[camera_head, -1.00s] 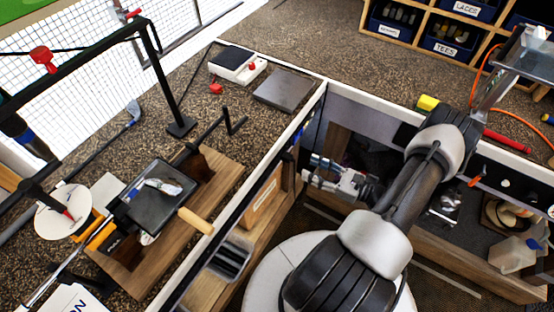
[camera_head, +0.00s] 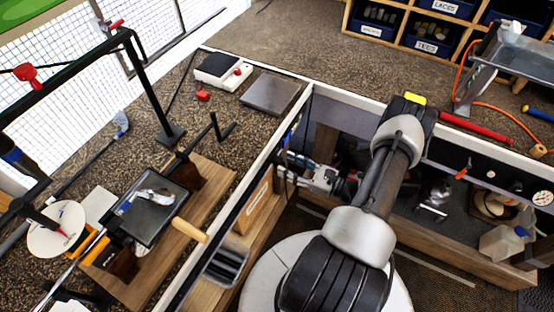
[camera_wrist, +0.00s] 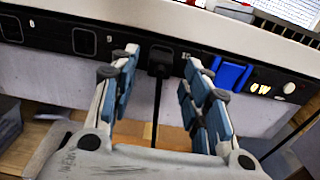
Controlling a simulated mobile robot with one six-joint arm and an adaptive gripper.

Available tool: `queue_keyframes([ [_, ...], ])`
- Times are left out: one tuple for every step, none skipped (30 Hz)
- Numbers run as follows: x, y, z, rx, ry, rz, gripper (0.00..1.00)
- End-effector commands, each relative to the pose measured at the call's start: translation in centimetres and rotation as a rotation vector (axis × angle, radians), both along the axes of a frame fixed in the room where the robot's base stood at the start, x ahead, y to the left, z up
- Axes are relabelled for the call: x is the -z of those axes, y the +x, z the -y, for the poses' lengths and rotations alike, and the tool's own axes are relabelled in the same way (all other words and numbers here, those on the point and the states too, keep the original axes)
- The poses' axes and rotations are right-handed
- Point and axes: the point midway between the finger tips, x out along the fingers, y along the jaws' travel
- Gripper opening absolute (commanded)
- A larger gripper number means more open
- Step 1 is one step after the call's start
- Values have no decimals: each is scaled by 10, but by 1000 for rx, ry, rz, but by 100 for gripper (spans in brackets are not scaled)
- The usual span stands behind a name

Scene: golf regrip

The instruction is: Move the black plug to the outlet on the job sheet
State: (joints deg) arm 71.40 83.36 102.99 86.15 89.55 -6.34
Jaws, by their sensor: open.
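In the wrist view, the black plug (camera_wrist: 159,60) sits in the dark outlet strip under the bench edge, its black cable hanging straight down. My gripper (camera_wrist: 160,72) is open, its blue-padded fingers on either side of the plug with gaps visible. Two square outlets (camera_wrist: 84,41) and (camera_wrist: 12,28) are to the left on the strip. A blue cover (camera_wrist: 232,74) is just right of the right fingers. In the head view, my gripper (camera_head: 290,168) is low by the bench's inner side; the plug is not discernible there. I cannot identify the job sheet.
The white bench edge (camera_wrist: 190,22) runs above the strip. In the head view, a wooden box (camera_head: 254,213) is below the bench left of my gripper. A grey plate (camera_head: 271,93) lies on the bench.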

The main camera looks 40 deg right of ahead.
Motion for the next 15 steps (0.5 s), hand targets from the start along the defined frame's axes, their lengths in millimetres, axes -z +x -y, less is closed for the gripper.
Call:
queue_keyframes([
  [1,7,-4,-4,0,0,43],
  [1,10,-5,-3,0,0,43],
  [1,14,-7,-4,0,0,43],
  [1,17,-8,-3,0,0,43],
  [1,20,-9,-2,0,0,43],
  [1,23,-10,-3,0,0,43],
  [1,25,-11,-3,0,0,43],
  [1,26,-11,-2,0,0,43],
  [1,28,-12,-1,0,0,43],
  [1,29,-12,0,0,0,43],
  [1,30,-12,-1,0,1,43],
  [1,31,-13,-1,0,1,43],
  [1,31,-13,-1,0,1,43],
  [1,31,-13,-1,0,1,43],
  [0,31,-13,0,0,1,43],
])
